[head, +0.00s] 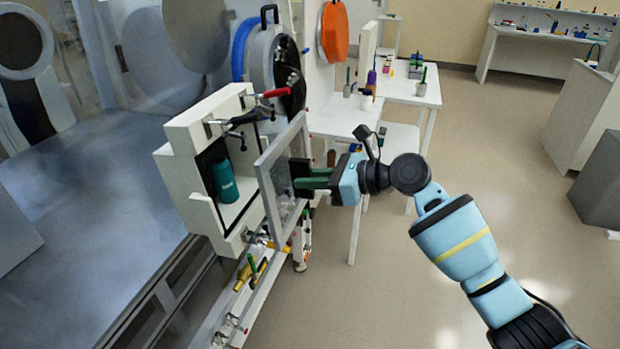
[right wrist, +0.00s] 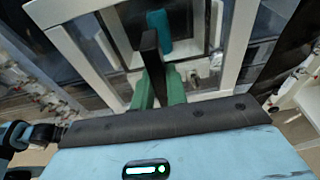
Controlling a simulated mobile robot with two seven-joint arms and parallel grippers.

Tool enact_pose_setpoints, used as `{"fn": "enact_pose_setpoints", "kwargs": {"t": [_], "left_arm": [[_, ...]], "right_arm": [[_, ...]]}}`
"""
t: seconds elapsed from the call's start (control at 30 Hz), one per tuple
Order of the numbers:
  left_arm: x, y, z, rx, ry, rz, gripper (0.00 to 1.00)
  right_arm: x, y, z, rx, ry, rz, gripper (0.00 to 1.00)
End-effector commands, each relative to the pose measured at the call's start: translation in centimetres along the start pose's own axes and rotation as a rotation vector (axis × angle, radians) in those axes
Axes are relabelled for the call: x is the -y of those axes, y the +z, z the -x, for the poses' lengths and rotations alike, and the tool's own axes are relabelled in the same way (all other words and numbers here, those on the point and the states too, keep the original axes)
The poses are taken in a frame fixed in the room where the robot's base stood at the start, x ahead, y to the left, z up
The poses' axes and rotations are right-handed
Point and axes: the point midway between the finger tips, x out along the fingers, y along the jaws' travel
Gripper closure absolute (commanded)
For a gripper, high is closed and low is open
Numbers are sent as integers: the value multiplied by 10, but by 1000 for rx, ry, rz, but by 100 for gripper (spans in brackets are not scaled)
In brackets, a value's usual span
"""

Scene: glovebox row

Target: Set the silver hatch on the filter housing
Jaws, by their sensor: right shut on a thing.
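The silver hatch (head: 268,195) is a flat, square-framed panel held upright in front of the filter housing. The filter housing (head: 182,165) is a white box with a dark-edged opening facing right, and a teal filter (head: 225,181) stands inside it. My right gripper (head: 300,177) is shut on the hatch's dark handle, on the side away from the housing. A gap shows between hatch and housing. In the right wrist view, the green fingers (right wrist: 158,92) grip the handle (right wrist: 151,55), and the hatch frame (right wrist: 235,45) fills the view. My left gripper is out of view.
Toggle clamps with a red handle (head: 275,93) and a black handle (head: 250,117) sit at the housing's top. A round port door (head: 268,55) stands behind. A white table (head: 345,118) lies beyond the hatch; open floor (head: 400,290) lies at the right.

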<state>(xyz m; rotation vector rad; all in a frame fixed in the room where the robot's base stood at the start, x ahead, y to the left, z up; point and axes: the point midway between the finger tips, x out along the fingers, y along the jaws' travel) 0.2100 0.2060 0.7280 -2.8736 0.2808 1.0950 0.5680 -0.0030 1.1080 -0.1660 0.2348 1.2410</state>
Motion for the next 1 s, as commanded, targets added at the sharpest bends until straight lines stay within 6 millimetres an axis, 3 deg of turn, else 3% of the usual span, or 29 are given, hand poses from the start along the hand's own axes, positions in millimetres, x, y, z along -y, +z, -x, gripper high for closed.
{"fn": "enact_pose_setpoints", "kwargs": {"t": [0.1, 1.0], "left_arm": [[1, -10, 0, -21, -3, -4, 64], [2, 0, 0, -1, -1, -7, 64]], "right_arm": [[-1, 8, 3, 10, -2, 7, 100], [0, 14, -63, 8, -1, 3, 100]]}}
